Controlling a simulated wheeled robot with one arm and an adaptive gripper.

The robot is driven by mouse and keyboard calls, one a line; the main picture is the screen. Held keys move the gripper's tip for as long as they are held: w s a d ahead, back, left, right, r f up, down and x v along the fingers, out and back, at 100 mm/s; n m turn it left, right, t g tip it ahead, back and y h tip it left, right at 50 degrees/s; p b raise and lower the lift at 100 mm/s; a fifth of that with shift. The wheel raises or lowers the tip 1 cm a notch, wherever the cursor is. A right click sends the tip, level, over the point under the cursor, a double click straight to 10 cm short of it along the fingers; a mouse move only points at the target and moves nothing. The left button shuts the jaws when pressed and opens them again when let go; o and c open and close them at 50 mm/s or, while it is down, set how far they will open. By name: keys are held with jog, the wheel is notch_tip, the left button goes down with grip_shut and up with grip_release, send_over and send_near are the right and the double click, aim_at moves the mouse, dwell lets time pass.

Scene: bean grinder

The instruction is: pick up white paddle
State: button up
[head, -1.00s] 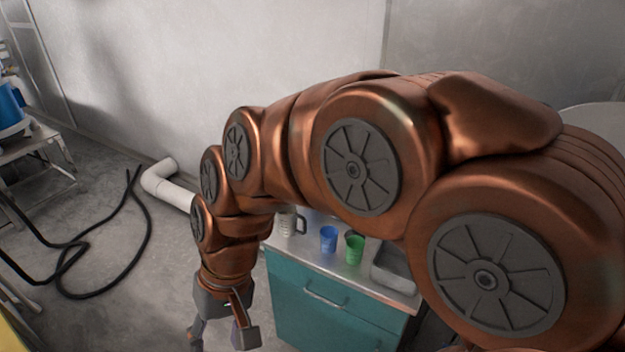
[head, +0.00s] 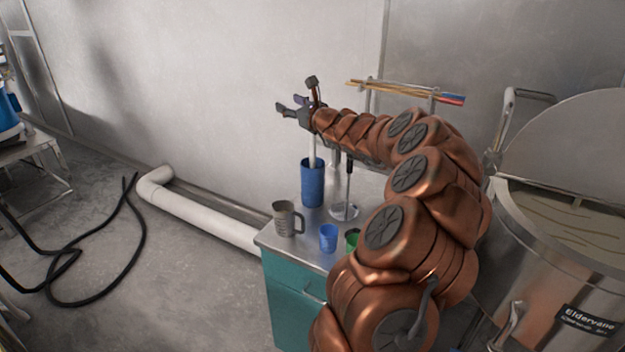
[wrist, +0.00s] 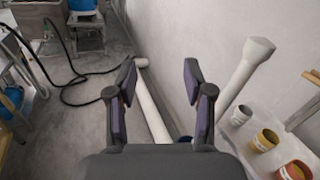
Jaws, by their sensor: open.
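A white paddle handle (head: 312,150) stands upright out of a tall blue container (head: 312,186) on the metal-topped cabinet in the head view. Its lower part is hidden inside the container. My gripper (head: 297,96) is at the handle's upper end in the picture, pointing left, with nothing between its fingers. I cannot tell its depth from the handle. In the wrist view the fingers (wrist: 158,72) are spread wide. A white shape with a flared top (wrist: 245,72) shows to their right; I cannot tell if it is the paddle.
A grey mug (head: 287,219), a small blue cup (head: 328,238) and a green cup (head: 352,240) stand near the cabinet's front. A rack of sticks (head: 405,92) is behind my arm. A large steel drum (head: 540,280) is at right. A white pipe (head: 205,207) runs along the floor.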

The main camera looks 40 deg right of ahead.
jog(key=s+d+f+m+g+h, duration=0.1)
jog(key=s+d+f+m+h, duration=0.1)
jog(key=d, duration=0.3)
jog(key=s+d+f+m+h, duration=0.1)
jog(key=d+f+m+h, duration=0.15)
jog(key=d, duration=0.25)
jog(key=p+x, duration=0.3)
jog(key=x, duration=0.4)
jog(key=shift+w+r+y+p, duration=0.25)
jog(key=shift+y+p, duration=0.1)
jog(key=shift+y, duration=0.1)
grip_shut()
